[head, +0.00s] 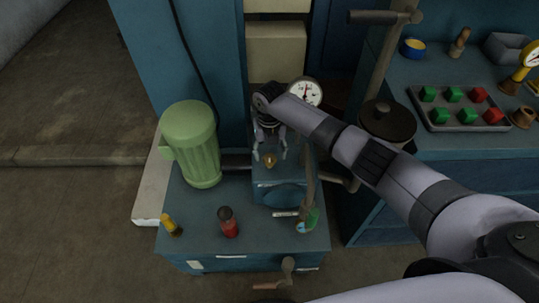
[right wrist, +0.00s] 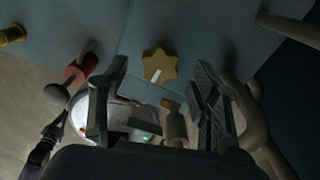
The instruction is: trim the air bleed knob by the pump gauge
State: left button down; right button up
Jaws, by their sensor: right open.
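The air bleed knob (head: 268,160) is a small brass-coloured knob on the blue pump block. In the right wrist view it is a star-shaped knob (right wrist: 159,64) with a white mark, facing the camera between the fingertips. The pump gauge (head: 305,93) has a round white dial and stands just behind and to the right of my gripper in the head view. My right gripper (head: 270,152) is open and points down over the knob, one finger on each side. The fingers look apart from the knob. My left gripper is not in view.
A green motor (head: 191,143) stands left of the pump block. A red bottle-like fitting (head: 229,222) and a yellow fitting (head: 170,225) stand on the front of the base. A lidded dark pot (head: 386,122) and a tray of red and green blocks (head: 437,118) are to the right.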

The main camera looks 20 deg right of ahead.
aim_at(269, 158)
notch_tip(269, 158, up, 10)
dwell(0.3)
jog(key=shift+f, duration=0.15)
